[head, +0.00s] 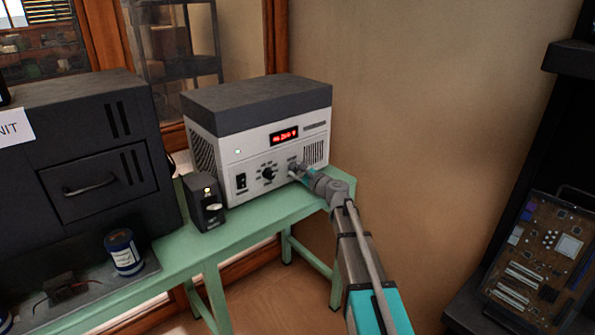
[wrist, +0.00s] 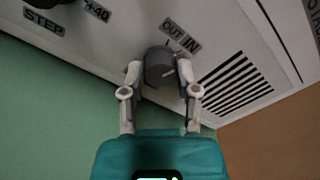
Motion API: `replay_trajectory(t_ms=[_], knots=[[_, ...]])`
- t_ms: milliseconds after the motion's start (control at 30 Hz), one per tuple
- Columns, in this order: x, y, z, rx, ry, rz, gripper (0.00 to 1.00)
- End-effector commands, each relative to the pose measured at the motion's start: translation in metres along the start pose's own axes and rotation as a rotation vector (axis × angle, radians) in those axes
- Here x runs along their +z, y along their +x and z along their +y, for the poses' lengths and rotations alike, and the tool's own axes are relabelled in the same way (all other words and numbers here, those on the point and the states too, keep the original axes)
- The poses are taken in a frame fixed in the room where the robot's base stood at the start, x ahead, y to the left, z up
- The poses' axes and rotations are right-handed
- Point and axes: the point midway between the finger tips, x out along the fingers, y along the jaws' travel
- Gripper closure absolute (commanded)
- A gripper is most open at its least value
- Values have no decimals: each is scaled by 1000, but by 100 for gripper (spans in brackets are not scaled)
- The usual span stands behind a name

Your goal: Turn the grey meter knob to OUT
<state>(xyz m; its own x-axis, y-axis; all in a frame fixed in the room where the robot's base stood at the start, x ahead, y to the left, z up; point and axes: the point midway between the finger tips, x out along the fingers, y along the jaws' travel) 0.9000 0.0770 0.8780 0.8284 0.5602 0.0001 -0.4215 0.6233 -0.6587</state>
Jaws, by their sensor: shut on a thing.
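The meter (head: 235,150) is a white box with a dark grey top and a red lit display, standing on a green bench. In the wrist view its grey knob (wrist: 160,66) sits below a label (wrist: 181,35) reading OUT and IN. My gripper (wrist: 160,72) is shut on this knob, one finger on each side. Which word the knob points at is not clear. In the head view my gripper (head: 296,172) is at the right of the meter's front and mostly hides the knob.
A black knob (head: 268,174) and a dark switch (head: 241,181) are left of my gripper on the meter's front. A small black box (head: 204,203) stands on the green bench (head: 240,232) beside the meter. A wall is close on the right.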

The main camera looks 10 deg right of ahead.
Motion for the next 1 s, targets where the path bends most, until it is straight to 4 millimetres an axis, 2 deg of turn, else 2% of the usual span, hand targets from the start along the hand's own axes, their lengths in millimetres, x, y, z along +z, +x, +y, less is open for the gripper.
replay_trajectory(t_ms=[267,1000], knots=[[0,0,0,0,-116,0,100],[0,0,2,1,-636,-1,100]])
